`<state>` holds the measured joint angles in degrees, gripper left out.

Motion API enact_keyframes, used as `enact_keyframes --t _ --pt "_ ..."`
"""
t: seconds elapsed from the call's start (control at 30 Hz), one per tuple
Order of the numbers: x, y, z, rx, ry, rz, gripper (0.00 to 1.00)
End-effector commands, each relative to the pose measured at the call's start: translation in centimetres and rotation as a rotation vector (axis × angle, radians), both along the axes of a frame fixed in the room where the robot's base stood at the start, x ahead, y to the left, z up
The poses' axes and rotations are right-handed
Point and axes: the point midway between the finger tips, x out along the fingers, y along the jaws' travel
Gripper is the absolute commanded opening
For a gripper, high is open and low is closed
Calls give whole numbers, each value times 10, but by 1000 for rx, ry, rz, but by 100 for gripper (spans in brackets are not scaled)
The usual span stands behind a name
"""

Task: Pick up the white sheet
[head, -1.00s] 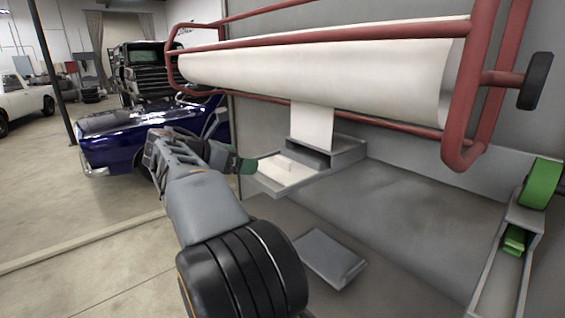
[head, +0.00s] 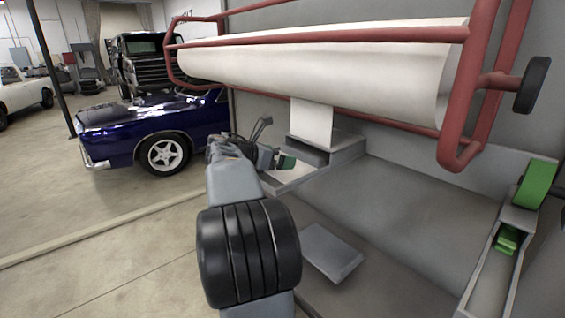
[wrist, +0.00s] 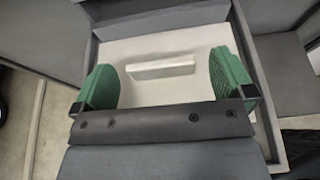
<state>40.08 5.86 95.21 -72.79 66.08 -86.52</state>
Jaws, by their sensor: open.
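The white sheet (wrist: 150,50) lies in a grey tray (wrist: 245,45), with a raised white ridge (wrist: 162,68) across its middle. My gripper (wrist: 164,84) is open, with one green finger pad on each side of the ridge and clear space between. I cannot tell whether the pads touch the sheet. In the head view my gripper (head: 279,159) is over the left part of the tray (head: 318,172) and hides much of the sheet (head: 289,174).
A big white roll (head: 330,60) in a red tube frame (head: 455,150) is above the tray, with a white strip (head: 311,123) hanging down. A grey box (head: 330,253) and a green-wheeled holder (head: 535,184) are nearby. A blue car (head: 125,122) stands behind.

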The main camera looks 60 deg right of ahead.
Motion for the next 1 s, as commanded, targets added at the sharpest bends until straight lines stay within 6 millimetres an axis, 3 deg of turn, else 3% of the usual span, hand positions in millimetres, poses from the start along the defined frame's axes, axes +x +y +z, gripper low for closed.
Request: enact_keyframes --t 0.13,0.4,0.9,1.0 --pt "-4 -10 -3 0 -1 0 100" --pt "-4 -12 -5 0 -1 1 100" --pt "-4 -11 -4 0 -1 1 53" --pt "-4 -11 -4 0 -1 1 51"
